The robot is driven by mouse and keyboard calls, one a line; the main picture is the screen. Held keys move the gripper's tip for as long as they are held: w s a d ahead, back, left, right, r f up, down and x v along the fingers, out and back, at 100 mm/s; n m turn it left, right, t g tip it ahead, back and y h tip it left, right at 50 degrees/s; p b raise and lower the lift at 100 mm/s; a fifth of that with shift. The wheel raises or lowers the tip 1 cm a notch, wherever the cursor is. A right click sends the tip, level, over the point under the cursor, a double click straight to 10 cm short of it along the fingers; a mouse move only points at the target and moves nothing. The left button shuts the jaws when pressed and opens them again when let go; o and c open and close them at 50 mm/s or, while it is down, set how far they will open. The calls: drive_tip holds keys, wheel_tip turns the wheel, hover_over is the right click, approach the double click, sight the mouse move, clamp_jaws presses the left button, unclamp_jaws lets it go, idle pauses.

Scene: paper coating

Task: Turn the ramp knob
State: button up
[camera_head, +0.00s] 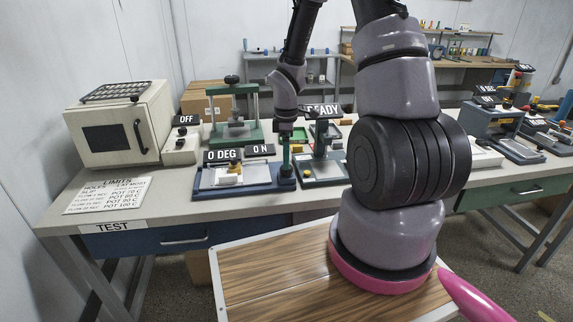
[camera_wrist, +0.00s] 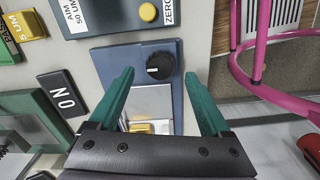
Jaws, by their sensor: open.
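The black ramp knob (camera_wrist: 160,66) has a white pointer line and sits on a blue base plate (camera_wrist: 171,98) in the wrist view. My gripper (camera_wrist: 160,73) is open, with its green fingers apart and the knob showing between and just beyond their tips. No contact with the knob is visible. In the head view my gripper (camera_head: 286,150) points down over the right end of the blue device (camera_head: 240,186), which has signs reading "0 DEG" (camera_head: 222,155) and "ON" (camera_head: 262,150). There the knob is too small to make out clearly.
A device with a "READY" sign (camera_head: 322,111) stands close on the right; its yellow button (camera_wrist: 148,12) shows in the wrist view. A green press (camera_head: 236,130) and a white oven (camera_head: 117,125) stand to the left. A limits sheet (camera_head: 108,195) lies near the bench's front edge.

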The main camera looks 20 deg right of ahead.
drive_tip(key=shift+f, duration=1.65)
clamp_jaws()
drive_tip(key=shift+m, duration=0.3)
drive_tip(key=m, duration=0.3)
drive_tip(key=shift+m, duration=0.3)
drive_tip(key=m, duration=0.5)
